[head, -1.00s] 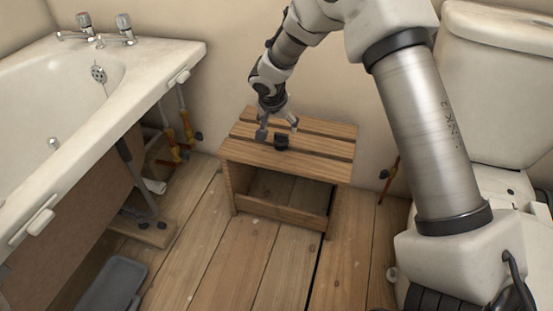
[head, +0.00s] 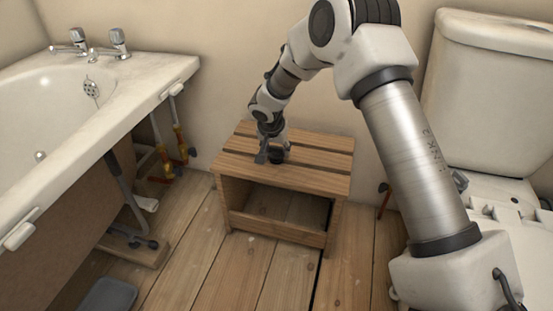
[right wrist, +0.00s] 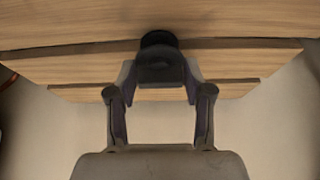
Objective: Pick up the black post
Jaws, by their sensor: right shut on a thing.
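The black post (head: 277,157) is a small dark piece on the slatted top of a wooden stool (head: 232,171). In the right wrist view the black post (right wrist: 160,66) sits between the two fingertips of my right gripper (right wrist: 160,82). My right gripper (head: 272,152) reaches down from above and is shut on the post, which looks to be at the stool top. I cannot tell whether it still touches the slats. The fingers hide part of the post's sides. My left gripper is not in view.
A bathtub (head: 115,88) with taps stands at the left, with pipes (head: 178,137) beneath its edge. A toilet (head: 485,95) stands at the right. A grey tray (head: 108,295) lies on the floor at the lower left. Wooden floor is open in front of the stool.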

